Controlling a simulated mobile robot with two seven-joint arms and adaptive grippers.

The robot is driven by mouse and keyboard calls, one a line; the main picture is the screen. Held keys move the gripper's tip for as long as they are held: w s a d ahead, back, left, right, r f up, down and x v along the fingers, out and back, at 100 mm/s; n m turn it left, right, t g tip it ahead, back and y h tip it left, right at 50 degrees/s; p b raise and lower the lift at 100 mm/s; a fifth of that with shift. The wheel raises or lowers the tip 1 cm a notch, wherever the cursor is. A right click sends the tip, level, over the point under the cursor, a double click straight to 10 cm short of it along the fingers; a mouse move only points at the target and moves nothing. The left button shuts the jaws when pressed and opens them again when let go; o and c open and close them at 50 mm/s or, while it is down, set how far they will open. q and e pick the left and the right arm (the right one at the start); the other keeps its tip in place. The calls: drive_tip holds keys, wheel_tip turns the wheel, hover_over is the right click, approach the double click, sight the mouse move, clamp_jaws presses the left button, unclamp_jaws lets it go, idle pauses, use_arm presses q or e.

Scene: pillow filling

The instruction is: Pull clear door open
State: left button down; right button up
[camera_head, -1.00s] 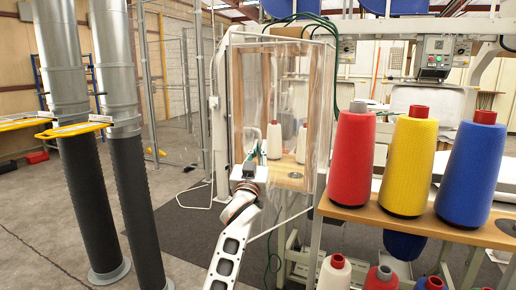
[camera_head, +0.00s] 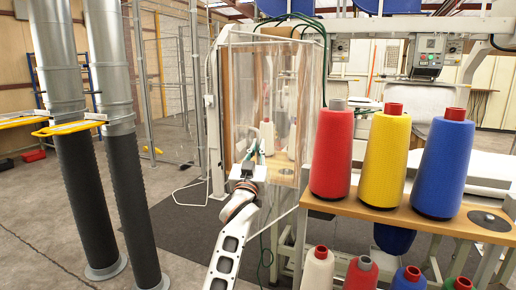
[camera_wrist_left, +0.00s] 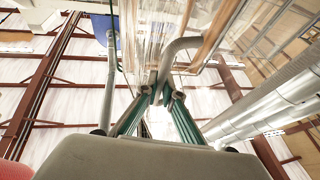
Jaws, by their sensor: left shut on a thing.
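The clear door (camera_head: 245,85) is a transparent upright panel on the front of a framed machine enclosure, in the middle of the head view. My left gripper (camera_head: 256,157) reaches up to its lower part. In the left wrist view, the green-sided fingers of my left gripper (camera_wrist_left: 158,97) are shut on a bent grey bar handle (camera_wrist_left: 182,44), with the clear sheet behind it. How far the door stands open is hard to tell. My right gripper is not in view.
A wooden shelf (camera_head: 400,217) with red (camera_head: 331,155), yellow (camera_head: 386,160) and blue (camera_head: 442,168) thread cones stands close to the right of the door. More cones sit below. Two thick ducts (camera_head: 130,190) stand at left. The floor between the ducts and my arm looks clear.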

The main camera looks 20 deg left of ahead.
use_arm(q)
drive_tip(key=c, duration=2.4)
unclamp_jaws()
drive_tip(key=shift+c, duration=0.2)
drive_tip(key=v, duration=1.2)
drive_tip(key=shift+f, duration=0.1)
